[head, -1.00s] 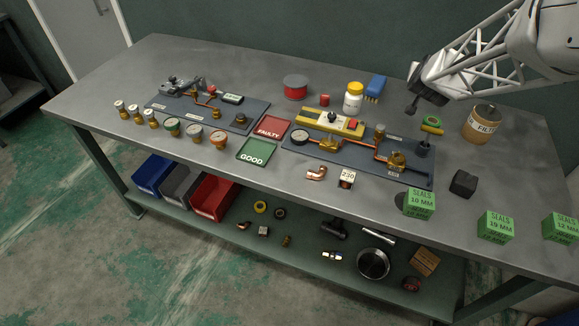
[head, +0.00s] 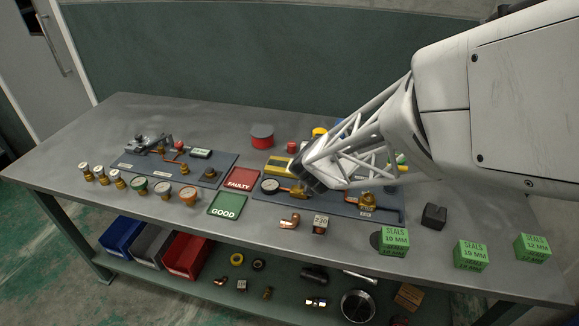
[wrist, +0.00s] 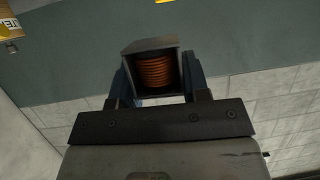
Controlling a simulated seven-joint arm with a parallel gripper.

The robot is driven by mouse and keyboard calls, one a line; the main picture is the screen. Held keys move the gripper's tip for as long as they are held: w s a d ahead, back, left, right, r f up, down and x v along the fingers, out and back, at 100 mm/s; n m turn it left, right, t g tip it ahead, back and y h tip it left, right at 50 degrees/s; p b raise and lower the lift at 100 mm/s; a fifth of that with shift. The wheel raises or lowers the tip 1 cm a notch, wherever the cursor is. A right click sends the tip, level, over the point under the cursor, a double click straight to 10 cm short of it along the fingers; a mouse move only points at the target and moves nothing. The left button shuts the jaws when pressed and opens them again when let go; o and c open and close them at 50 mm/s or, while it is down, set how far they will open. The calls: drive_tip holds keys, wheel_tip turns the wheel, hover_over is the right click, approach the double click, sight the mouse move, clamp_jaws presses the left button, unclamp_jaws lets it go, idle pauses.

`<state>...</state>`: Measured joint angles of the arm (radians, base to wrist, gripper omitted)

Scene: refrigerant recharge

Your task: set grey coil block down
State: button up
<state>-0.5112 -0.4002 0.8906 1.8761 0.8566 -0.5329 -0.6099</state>
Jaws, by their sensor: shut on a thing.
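The grey coil block (wrist: 150,47) sits in my gripper (wrist: 157,85) in the wrist view, an open-faced grey housing with a copper coil inside. The two blue-grey fingers are shut on its sides. In the head view my gripper (head: 308,181) hangs over the middle of the workbench (head: 75,150), by the right-hand board (head: 325,208) with its gauge and copper pipe. My arm covers much of that board. I cannot make out the block or its height above the bench in the head view.
Red FAULTY (head: 240,179) and green GOOD (head: 226,205) pads lie left of my gripper. A copper elbow (head: 289,221) and a small labelled block (head: 320,224) lie in front. A dark block (head: 434,216) and green seal boxes (head: 394,241) stand right.

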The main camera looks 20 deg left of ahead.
drive_tip(key=s+a+f, duration=0.1)
drive_tip(key=s+f, duration=0.2)
drive_tip(key=s, duration=0.5)
drive_tip(key=s+a+f, duration=0.1)
drive_tip(key=s+f, duration=0.2)
drive_tip(key=s, duration=0.6)
drive_tip(key=s+a+f+m+h, duration=0.1)
drive_tip(key=s+f, duration=0.2)
drive_tip(key=s, duration=0.6)
drive_tip(key=shift+s+a+f, duration=0.15)
drive_tip(key=shift+a+f, duration=0.1)
drive_tip(key=shift+a, duration=0.05)
drive_tip(key=shift+a, duration=0.1)
drive_tip(key=w+a, duration=0.3)
drive_tip(key=w+a+f, duration=0.1)
drive_tip(key=w+a, duration=0.2)
drive_tip(key=w, duration=0.1)
drive_tip(key=w+a, duration=0.3)
drive_tip(key=w, duration=0.1)
drive_tip(key=shift+w+f, duration=0.15)
drive_tip(key=shift+w, duration=0.1)
drive_tip(key=shift+w+a, duration=0.3)
drive_tip(key=shift+w, duration=0.1)
drive_tip(key=shift+w+a+f, duration=0.1)
drive_tip(key=shift+f, duration=1.5)
